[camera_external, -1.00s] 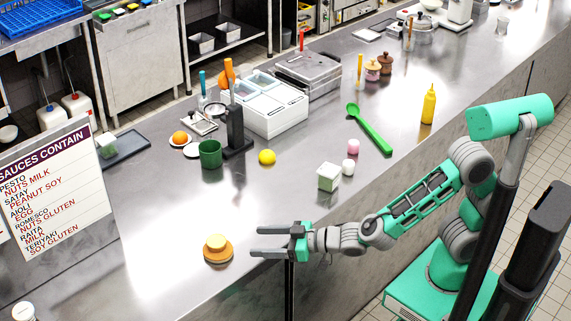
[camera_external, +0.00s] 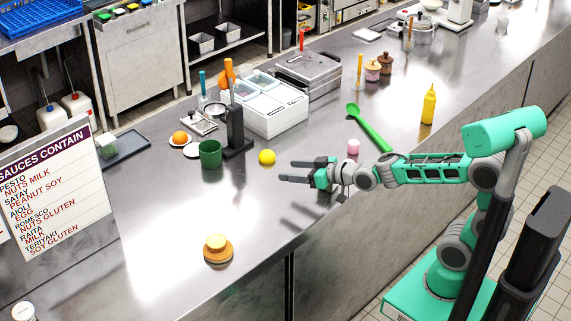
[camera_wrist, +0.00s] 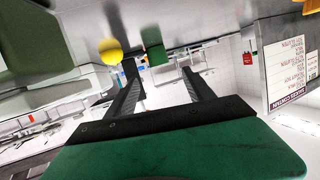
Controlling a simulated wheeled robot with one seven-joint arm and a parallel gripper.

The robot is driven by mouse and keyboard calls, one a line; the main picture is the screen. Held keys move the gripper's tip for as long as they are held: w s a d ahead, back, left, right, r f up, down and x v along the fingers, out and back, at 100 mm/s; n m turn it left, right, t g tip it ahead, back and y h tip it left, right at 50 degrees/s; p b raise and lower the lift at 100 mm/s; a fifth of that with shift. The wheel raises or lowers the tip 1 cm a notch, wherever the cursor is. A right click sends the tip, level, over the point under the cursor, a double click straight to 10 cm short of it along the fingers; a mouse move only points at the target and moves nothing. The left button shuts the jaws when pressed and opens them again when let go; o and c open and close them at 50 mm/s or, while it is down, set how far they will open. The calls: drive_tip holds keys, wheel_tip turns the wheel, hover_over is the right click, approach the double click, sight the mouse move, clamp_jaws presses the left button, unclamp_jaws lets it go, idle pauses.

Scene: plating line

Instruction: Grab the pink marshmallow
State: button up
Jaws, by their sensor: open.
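A small pink rounded piece, which looks like the pink marshmallow (camera_external: 353,147), rests on the steel counter just behind my forearm in the external view. I cannot make it out in the wrist view. My gripper (camera_external: 286,171) is open and empty above the counter, to the left of the pink piece. Its fingers point left, away from that piece. In the wrist view the two dark fingers (camera_wrist: 158,72) stand apart with nothing between them. My wrist and forearm hide the counter right in front of the pink piece.
A yellow ball (camera_external: 267,157) lies near my fingertips, with a green cup (camera_external: 210,153) and black stand farther left. A green spoon (camera_external: 370,128) lies behind the pink piece. A yellow bottle (camera_external: 428,104) stands to the right.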

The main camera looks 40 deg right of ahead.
drive_tip(key=s+d+r+m+t+h+b, duration=0.1)
drive_tip(key=s+d+m+h+b, duration=0.15)
drive_tip(key=d, duration=1.25)
drive_tip(key=s+d+r+m+t+h+b, duration=0.15)
drive_tip(key=s+d, duration=0.25)
drive_tip(key=d, duration=1.2)
drive_tip(key=n, duration=0.1)
approach(351, 146)
drive_tip(key=w, duration=0.1)
drive_tip(key=w+d+f, duration=0.1)
drive_tip(key=w, duration=0.1)
drive_tip(key=shift+w+d+f+h, duration=0.15)
drive_tip(key=shift+w+f+h, duration=0.1)
drive_tip(key=shift+h, duration=0.15)
drive_tip(key=shift+w+f, duration=0.1)
drive_tip(key=shift+w, duration=0.15)
drive_tip(key=w, duration=0.4)
drive_tip(key=w+f+p, duration=0.1)
drive_tip(key=w, duration=0.2)
drive_tip(key=shift+f, duration=0.1)
drive_tip(key=c, duration=0.9)
drive_tip(key=shift+o, duration=0.2)
